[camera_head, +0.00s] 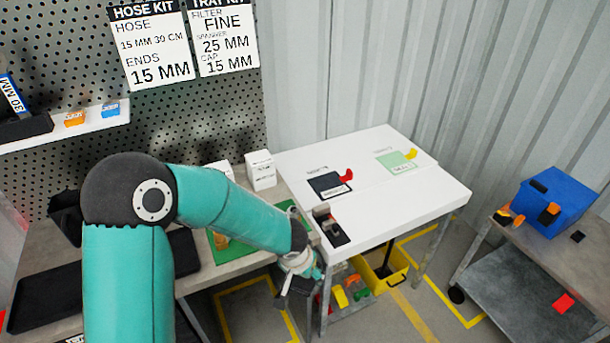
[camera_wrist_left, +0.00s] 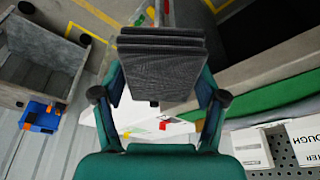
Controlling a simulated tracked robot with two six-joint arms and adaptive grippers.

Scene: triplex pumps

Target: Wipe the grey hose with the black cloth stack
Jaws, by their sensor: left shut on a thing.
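My left gripper (camera_wrist_left: 160,98) is shut on the black cloth stack (camera_wrist_left: 162,62), which shows as several dark, textured layers between the teal fingers. In the head view my left gripper (camera_head: 296,280) hangs beside the front left corner of the white table, past the end of the workbench. A dark patch at its tip looks like the cloth, but is too small to be sure. I cannot make out the grey hose; my left arm covers part of the green mat (camera_head: 222,256) on the bench. My right gripper is not in view.
The white table (camera_head: 425,190) carries a dark pad (camera_head: 328,186), a pale green pad (camera_head: 396,162) and a small black item (camera_head: 334,236). A yellow bin (camera_head: 380,284) stands below. A blue box (camera_head: 556,204) sits on the right-hand cart. White boxes (camera_head: 261,170) stand behind the mat.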

